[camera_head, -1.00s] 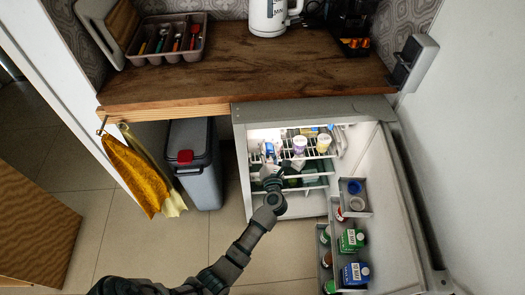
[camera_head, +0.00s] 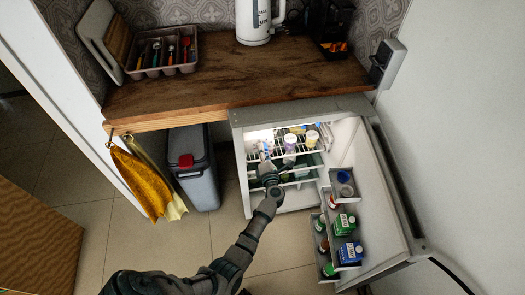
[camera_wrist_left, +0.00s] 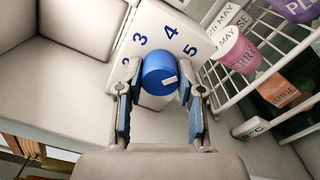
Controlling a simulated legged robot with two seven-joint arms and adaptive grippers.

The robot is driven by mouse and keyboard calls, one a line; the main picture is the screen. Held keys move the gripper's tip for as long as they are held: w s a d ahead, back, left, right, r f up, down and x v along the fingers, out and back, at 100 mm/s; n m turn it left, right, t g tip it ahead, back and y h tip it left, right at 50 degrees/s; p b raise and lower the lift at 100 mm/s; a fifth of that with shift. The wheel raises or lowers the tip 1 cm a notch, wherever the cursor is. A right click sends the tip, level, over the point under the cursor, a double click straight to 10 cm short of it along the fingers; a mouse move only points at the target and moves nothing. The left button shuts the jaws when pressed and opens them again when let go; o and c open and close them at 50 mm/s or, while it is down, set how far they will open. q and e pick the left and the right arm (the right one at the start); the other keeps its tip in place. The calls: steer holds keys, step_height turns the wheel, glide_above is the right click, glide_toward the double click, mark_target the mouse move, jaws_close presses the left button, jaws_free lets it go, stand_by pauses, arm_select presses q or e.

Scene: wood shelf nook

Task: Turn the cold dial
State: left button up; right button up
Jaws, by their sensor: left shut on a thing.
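The cold dial (camera_wrist_left: 158,74) is a blue round knob with a small white mark. The dial is hard to make out there. My right gripper is not in view.
A wire shelf (camera_wrist_left: 262,72) with a pink yogurt pot (camera_wrist_left: 236,52) is close right of the dial. The fridge door (camera_head: 375,175) stands open on the right, its racks holding bottles and cartons. A grey bin (camera_head: 197,178) stands left of the fridge, under the wooden counter (camera_head: 225,80).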

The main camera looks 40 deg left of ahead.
arm_select(q)
steer(key=shift+s+d+f, duration=0.1)
steer(key=shift+s+f, duration=0.05)
steer(key=shift+f, duration=0.35)
steer(key=o, duration=1.2)
steer(key=shift+c, duration=0.2)
steer(key=shift+r, duration=0.25)
steer(key=v, duration=1.1)
steer(key=shift+s+d, duration=0.2)
steer(key=shift+d, duration=0.15)
